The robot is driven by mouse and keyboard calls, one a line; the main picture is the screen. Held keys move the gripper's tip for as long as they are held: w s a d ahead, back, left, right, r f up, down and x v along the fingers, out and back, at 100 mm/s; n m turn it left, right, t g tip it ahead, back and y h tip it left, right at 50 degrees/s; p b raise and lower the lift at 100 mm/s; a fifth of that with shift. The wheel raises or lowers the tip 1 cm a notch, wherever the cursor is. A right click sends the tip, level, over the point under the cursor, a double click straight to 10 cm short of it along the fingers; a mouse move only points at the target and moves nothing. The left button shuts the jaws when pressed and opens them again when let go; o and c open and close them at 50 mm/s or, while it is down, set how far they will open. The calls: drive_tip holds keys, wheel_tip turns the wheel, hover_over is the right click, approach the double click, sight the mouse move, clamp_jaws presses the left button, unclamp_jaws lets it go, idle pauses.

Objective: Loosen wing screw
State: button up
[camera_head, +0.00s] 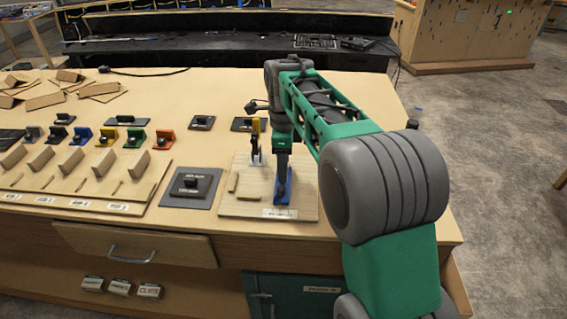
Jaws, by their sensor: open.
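A square wooden board (235,208) with a small white label on its front lies on the bench. A blue piece (292,198) stands on its right half. My gripper (281,190) points down over the board, right at the blue piece and partly in front of it. The fingers are small and dark, and their gap is hard to see; it is open. I cannot tell whether it touches anything. A wing screw cannot be made out; it may be hidden behind my gripper or too small. A yellow and black upright part (256,138) stands behind, on the board's far side.
Left of the board is a dark square plate (207,198) with a black knob. Farther left, a wooden panel (118,205) carries several coloured clamps and wooden blocks. A drawer (140,243) sits below the bench top.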

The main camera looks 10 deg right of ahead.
drive_tip(key=shift+c, duration=0.2)
clamp_jaws()
idle(0.3)
